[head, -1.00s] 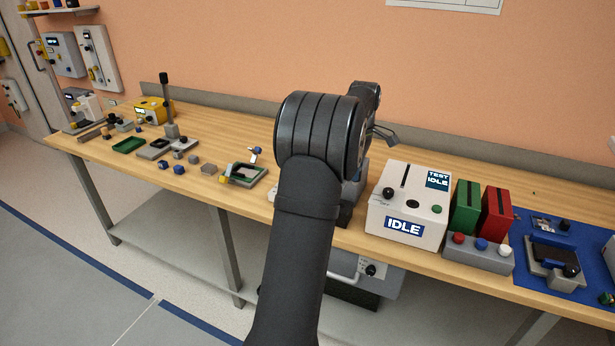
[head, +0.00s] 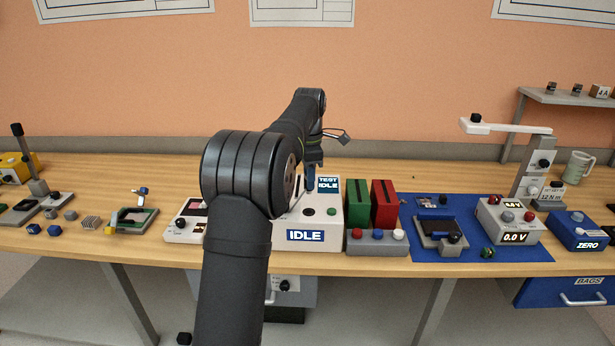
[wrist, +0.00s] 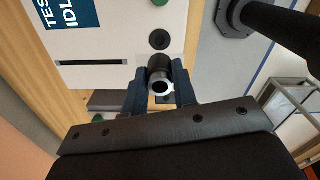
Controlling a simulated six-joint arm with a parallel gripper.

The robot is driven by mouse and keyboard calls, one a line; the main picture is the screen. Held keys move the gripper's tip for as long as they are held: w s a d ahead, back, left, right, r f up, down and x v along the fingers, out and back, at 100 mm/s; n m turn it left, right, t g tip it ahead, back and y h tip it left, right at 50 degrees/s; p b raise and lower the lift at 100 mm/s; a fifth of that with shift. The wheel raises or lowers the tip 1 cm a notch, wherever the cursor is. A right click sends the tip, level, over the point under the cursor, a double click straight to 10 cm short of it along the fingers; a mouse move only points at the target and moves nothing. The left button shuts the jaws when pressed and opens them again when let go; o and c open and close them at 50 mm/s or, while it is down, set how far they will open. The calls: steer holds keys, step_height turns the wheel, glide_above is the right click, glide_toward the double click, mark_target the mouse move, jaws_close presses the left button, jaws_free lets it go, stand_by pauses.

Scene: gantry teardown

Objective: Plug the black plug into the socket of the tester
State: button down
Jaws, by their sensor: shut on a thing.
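The tester is a white box (head: 330,238) reading IDLE, right of my arm in the head view; its top with a dark slot fills the upper left of the wrist view (wrist: 120,72). A dark round opening, seemingly the socket (wrist: 159,40), is in its top beside a green button (wrist: 160,4). My gripper (wrist: 160,88) is shut on a dark cylinder with a pale ring at its near end, seemingly the black plug (wrist: 158,66). In the head view my gripper (head: 311,182) hangs over the tester's back part. The plug's far end is hidden, and I cannot tell whether it touches the tester.
Green (head: 357,203) and red (head: 384,204) boxes stand close right of the tester, behind a grey button block (head: 377,248). A blue mat (head: 520,252) lies further right. Small parts and a green tray (head: 128,226) are at left.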

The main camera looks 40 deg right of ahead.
steer(key=shift+f, duration=2.75)
steer(key=shift+f, duration=0.85)
steer(key=shift+f, duration=0.5)
steer(key=shift+f, duration=0.15)
steer(key=c, duration=1.1)
jaws_free()
step_height(320, 180, up, 22)
steer(key=shift+f, duration=0.25)
steer(key=shift+f, duration=0.1)
